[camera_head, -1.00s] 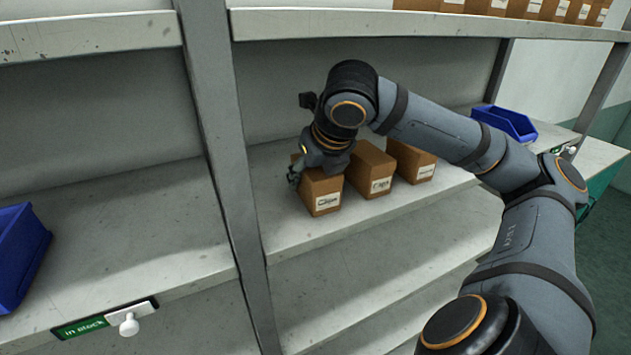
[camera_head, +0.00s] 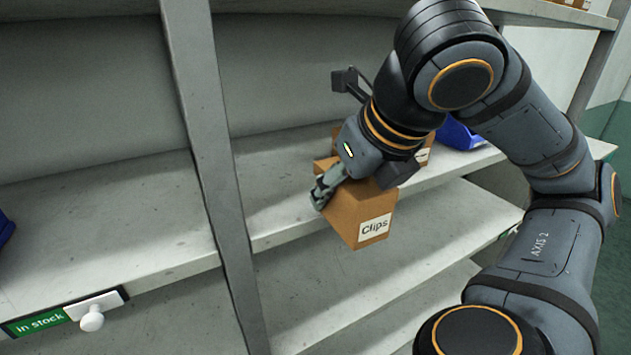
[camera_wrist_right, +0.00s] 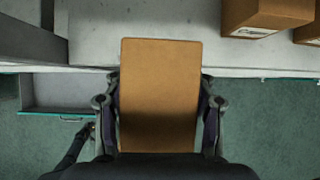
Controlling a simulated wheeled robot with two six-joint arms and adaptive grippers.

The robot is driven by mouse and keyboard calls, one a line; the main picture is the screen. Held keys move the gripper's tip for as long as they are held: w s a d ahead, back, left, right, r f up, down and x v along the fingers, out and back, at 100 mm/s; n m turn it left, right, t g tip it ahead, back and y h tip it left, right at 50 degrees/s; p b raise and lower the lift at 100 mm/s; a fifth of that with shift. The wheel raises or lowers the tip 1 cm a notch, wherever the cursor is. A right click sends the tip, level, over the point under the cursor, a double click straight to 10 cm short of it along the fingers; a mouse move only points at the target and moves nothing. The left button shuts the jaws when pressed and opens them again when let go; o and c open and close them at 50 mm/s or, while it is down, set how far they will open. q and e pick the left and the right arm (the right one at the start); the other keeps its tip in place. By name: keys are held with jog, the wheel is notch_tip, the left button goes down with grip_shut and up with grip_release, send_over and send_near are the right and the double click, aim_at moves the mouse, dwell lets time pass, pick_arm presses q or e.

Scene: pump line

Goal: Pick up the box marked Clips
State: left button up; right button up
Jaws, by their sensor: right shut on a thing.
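The brown box marked Clips (camera_head: 355,222) is held by my right gripper (camera_head: 345,185) in front of the shelf edge, clear of the board and a little tilted in the head view. Its white label faces outward. In the right wrist view the box (camera_wrist_right: 160,90) fills the middle, with one finger of my right gripper (camera_wrist_right: 160,108) against each side. Below it the wrist view shows the green floor. My left gripper does not show.
Other brown boxes (camera_wrist_right: 268,14) stand on the shelf (camera_wrist_right: 150,20) behind. A blue bin (camera_head: 460,135) is right of them, partly behind my arm. A grey upright post (camera_head: 205,150) stands left of the held box. The left shelf board (camera_head: 110,235) is mostly bare.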

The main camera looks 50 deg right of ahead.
aim_at(361, 203)
jog(key=shift+s+a, duration=0.15)
jog(key=shift+s, duration=1.05)
jog(key=shift+s+a+r+b, duration=0.1)
jog(key=shift+s+a+b, duration=0.4)
jog(key=shift+s, duration=0.25)
